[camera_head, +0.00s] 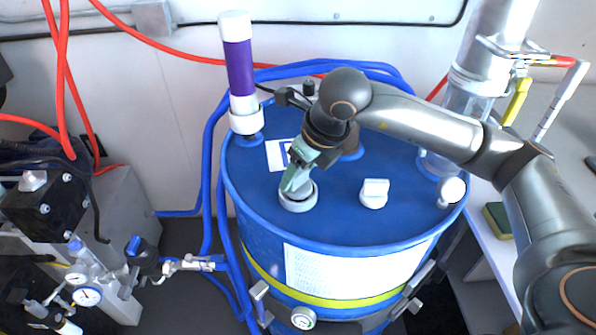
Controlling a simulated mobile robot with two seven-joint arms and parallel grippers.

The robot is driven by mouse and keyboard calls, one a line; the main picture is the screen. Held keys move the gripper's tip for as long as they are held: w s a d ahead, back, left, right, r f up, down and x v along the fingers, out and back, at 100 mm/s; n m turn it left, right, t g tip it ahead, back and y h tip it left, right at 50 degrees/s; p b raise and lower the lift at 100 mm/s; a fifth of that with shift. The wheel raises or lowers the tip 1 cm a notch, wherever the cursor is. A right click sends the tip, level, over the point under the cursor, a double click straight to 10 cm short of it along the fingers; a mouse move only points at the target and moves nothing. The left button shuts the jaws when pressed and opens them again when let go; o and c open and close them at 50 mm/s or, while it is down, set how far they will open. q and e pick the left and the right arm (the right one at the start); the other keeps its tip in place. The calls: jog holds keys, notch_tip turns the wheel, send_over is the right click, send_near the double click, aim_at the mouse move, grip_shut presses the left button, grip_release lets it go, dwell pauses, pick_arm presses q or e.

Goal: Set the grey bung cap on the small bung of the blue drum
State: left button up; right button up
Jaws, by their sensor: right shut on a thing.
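The blue drum (350,225) stands in the middle with its top facing up. My right gripper (294,182) reaches in from the right and points down at the front left of the drum top. Its greenish fingers are shut on the grey bung cap (304,187), which they largely cover. A pale round collar, the small bung (299,205), surrounds the fingertips. The cap is at or just above this collar; I cannot tell whether it touches or sits level. My left gripper is not in view.
A white cap with a raised grip (374,193) sits to the right on the drum top. A purple-and-white tube (239,70) stands at the back left, a clear cylinder (466,105) at the back right. Blue hoses (208,160) run behind. Gauges and valves (88,296) fill the lower left.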

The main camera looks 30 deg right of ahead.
jog(key=shift+f+b, duration=0.4)
jog(key=shift+f, duration=0.1)
jog(key=o, duration=1.1)
jog(key=p+v, duration=0.5)
jog(key=v, duration=0.6)
jog(key=shift+r+p, duration=0.1)
jog(key=shift+p, duration=0.3)
